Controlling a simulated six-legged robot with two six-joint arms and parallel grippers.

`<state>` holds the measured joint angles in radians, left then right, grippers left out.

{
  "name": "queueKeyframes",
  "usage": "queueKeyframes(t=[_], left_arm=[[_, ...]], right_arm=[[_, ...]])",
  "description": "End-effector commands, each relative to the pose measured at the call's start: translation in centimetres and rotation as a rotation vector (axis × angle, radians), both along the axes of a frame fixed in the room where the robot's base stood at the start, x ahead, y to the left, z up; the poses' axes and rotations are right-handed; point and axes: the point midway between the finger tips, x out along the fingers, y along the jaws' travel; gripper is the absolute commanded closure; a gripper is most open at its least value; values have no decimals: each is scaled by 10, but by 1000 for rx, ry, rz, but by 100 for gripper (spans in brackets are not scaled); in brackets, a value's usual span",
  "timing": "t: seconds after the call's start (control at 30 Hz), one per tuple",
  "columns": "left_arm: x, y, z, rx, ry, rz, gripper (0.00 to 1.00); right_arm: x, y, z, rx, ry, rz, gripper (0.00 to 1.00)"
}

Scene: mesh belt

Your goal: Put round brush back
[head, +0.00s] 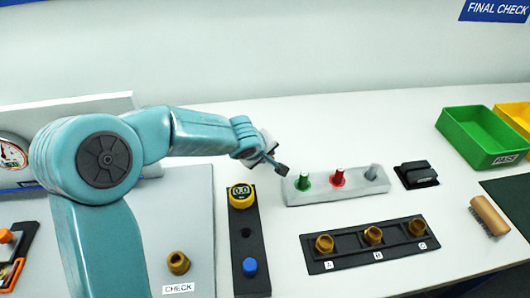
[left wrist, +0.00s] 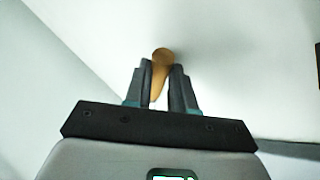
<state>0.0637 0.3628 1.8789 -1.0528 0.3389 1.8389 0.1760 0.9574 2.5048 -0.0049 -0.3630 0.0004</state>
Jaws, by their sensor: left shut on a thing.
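My left gripper (head: 282,169) is raised in the middle of the head view, near the left end of a grey stand (head: 300,196). In the left wrist view its two fingers (left wrist: 160,90) are shut on a tan, tapered, wood-like piece (left wrist: 161,62) with a rounded end. I take this piece for the round brush; its bristles are not visible, and the fingers hide it in the head view. The grey stand has a green, a red and a grey upright piece on it. My right gripper is not in view.
A dark rack (head: 325,265) holds brass fittings in slots. A wooden block brush (head: 489,214), a black block (head: 416,175) and a green bin (head: 462,142) stand right. A brass fitting (head: 178,262) stands by the CHECK label.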

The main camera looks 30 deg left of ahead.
Motion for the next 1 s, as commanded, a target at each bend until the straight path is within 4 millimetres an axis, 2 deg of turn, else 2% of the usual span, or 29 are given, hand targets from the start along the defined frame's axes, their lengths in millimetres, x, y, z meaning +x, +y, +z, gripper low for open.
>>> queueKeyframes(t=[0.1,0.13,0.2,0.73,0.87,1.0], left_arm=[[0,0,0,0,0,0,100],[0,0,0,0,0,0,69],[0,0,0,0,1,0,47],[-4,0,-1,1,10,2,46],[-14,-1,14,1,6,1,46],[-35,-4,44,0,-2,0,46]], right_arm=[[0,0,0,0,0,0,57],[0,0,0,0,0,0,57],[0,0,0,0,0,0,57],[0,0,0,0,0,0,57],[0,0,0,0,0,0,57],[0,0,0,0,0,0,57]])
